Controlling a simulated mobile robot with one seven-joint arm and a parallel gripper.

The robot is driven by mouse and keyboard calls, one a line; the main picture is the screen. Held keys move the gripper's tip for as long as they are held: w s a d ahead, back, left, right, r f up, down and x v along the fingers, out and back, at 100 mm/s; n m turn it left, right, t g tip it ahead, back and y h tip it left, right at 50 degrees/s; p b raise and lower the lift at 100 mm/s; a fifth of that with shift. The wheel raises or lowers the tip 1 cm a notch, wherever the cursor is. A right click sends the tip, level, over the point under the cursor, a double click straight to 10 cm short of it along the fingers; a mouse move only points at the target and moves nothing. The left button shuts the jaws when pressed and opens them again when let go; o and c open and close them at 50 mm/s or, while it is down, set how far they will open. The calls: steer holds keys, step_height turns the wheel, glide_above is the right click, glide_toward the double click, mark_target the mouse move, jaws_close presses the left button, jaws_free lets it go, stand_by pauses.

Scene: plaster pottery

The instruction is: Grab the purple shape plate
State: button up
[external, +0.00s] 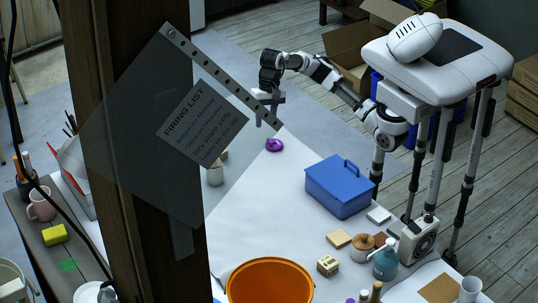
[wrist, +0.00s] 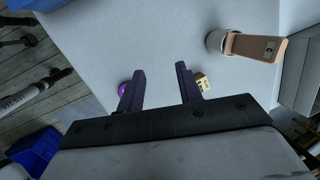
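The purple plate (external: 274,145) is a small, glossy, rounded piece on the white tabletop, near its far end in the external view. In the wrist view the purple plate (wrist: 123,88) shows just left of the left finger, which hides part of it. My gripper (external: 267,122) is above the table close to the plate, apart from it. In the wrist view my gripper (wrist: 160,70) is open, with a wide empty gap between the fingers.
A blue lidded box (external: 338,187) stands right of the plate. A pale jar (external: 215,174) is to its left. A small yellowish block (wrist: 203,81) sits beside the right finger. A dark post with a hanging sign (external: 205,122) blocks part of the external view.

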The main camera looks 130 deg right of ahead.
steer(key=s+d+f+m+g+h, duration=0.1)
steer(key=s+d+f+g+h, duration=0.15)
steer(key=s+d, duration=0.6)
steer(key=b, duration=0.2)
glide_above(270, 140)
steer(key=shift+y, duration=0.45)
steer(key=f, duration=0.8)
steer(key=shift+s+d, duration=0.15)
steer(key=shift+d, duration=0.05)
steer(key=shift+w+a+f+b, duration=0.1)
steer(key=shift+f+b, duration=0.15)
steer(key=shift+f, duration=1.3)
steer(key=shift+w+a+f+b, duration=0.1)
steer(key=shift+f+b, duration=0.1)
steer(key=shift+f, duration=1.35)
jaws_close()
